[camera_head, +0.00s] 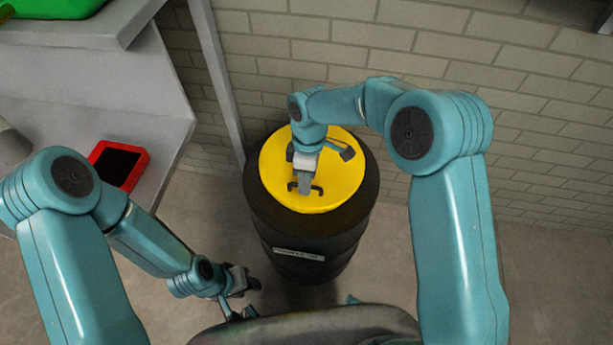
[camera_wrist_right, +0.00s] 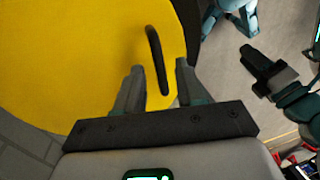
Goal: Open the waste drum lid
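The waste drum (camera_head: 310,240) is black and upright, with a round yellow lid (camera_head: 335,180) lying flat on top. A black bar handle (camera_head: 317,191) stands on the lid; in the right wrist view the handle (camera_wrist_right: 157,62) rises between my fingers. My right gripper (camera_head: 304,188) is over the lid at the handle. In the right wrist view my right gripper (camera_wrist_right: 158,82) is open, its two fingers on either side of the handle with gaps showing. My left gripper (camera_head: 242,283) is low, left of the drum, away from the lid; whether it is open is unclear.
A grey bench (camera_head: 120,75) is at the left, with a red-framed dark device (camera_head: 118,165) on it and a green object (camera_head: 50,8) above. A grey post (camera_head: 218,80) stands close behind the drum. A brick wall (camera_head: 420,60) is behind. Floor right of the drum is clear.

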